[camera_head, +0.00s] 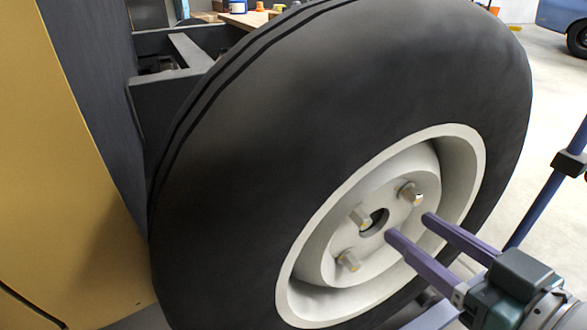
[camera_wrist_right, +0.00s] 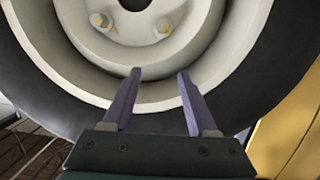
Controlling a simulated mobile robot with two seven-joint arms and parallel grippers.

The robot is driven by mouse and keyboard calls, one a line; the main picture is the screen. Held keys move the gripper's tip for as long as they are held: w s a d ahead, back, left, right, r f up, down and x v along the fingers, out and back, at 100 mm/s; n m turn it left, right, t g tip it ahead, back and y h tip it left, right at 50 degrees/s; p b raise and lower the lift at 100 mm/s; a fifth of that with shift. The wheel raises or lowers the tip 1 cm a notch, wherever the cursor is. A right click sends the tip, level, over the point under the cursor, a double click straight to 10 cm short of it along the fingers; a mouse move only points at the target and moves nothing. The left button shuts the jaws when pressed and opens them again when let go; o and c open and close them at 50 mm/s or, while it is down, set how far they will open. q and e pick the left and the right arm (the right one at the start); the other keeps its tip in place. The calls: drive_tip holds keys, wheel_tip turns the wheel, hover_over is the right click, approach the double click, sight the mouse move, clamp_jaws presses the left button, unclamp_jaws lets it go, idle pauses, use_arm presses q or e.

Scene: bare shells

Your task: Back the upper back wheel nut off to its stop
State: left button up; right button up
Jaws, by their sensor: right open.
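A large black tyre (camera_head: 250,150) with a cream wheel rim (camera_head: 300,285) fills the head view. Three nuts show around the centre hole: an upper right nut (camera_head: 411,194), an upper left nut (camera_head: 360,216) and a lower left nut (camera_head: 348,261). I cannot tell which is the task's nut. My right gripper (camera_head: 408,226) is open and empty, its purple fingers pointing at the wheel's face. In the wrist view the right gripper (camera_wrist_right: 159,72) is apart from two nuts, one left (camera_wrist_right: 103,22) and one right (camera_wrist_right: 165,26). My left gripper is not in view.
A yellow body panel (camera_head: 60,170) stands close on the left. A blue pole (camera_head: 545,195) stands on the right. A wooden bench (camera_head: 245,18) with small items is behind the tyre. Open floor (camera_head: 545,70) lies at the right, with another vehicle (camera_head: 565,18) beyond.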

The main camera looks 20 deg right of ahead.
drive_tip(key=t+b, duration=0.2)
drive_tip(key=b, duration=0.4)
approach(366, 225)
drive_tip(key=shift+y, duration=0.5)
drive_tip(key=w+b, duration=0.4)
drive_tip(key=w, duration=0.5)
drive_tip(key=shift+w+a, duration=0.1)
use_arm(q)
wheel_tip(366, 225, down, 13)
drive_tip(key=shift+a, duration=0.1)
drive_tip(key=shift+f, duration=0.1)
use_arm(e)
clamp_jaws()
